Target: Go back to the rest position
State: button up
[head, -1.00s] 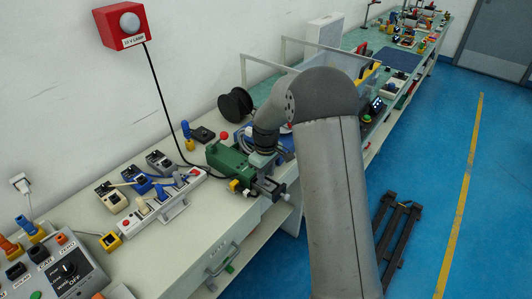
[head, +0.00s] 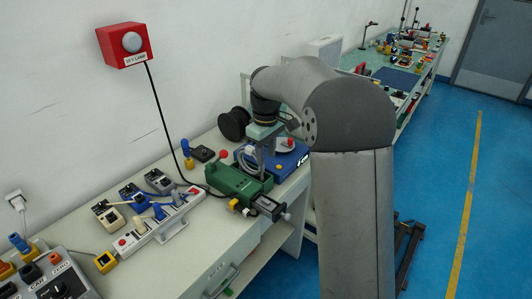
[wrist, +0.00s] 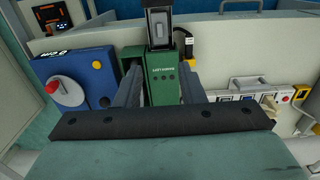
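My gripper (head: 266,158) is above the bench, pointing down over the green vise (head: 238,184) in the head view. In the wrist view, the two dark fingers of my gripper (wrist: 157,88) stand apart with nothing held between them. The green vise (wrist: 167,82) shows beyond and between the fingers, with its grey slide at the top of the picture. I cannot tell the exact height of the fingertips above the vise. My own arm hides part of the bench behind it.
A blue device with a round dial (wrist: 68,90) is close beside the gripper. A white switch strip (head: 158,222) and a black spool (head: 234,124) are on the bench (head: 180,262). A red lamp box (head: 124,45) hangs on the wall. The blue floor at right has free room.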

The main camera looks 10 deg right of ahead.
jog(key=s+f+m, duration=0.2)
jog(key=s+m, duration=0.1)
jog(key=s, duration=1.3)
jog(key=s+f+m, duration=0.2)
jog(key=s+m, duration=0.2)
jog(key=s, duration=1.2)
jog(key=shift+s+a+m, duration=0.25)
jog(key=shift+m, duration=0.05)
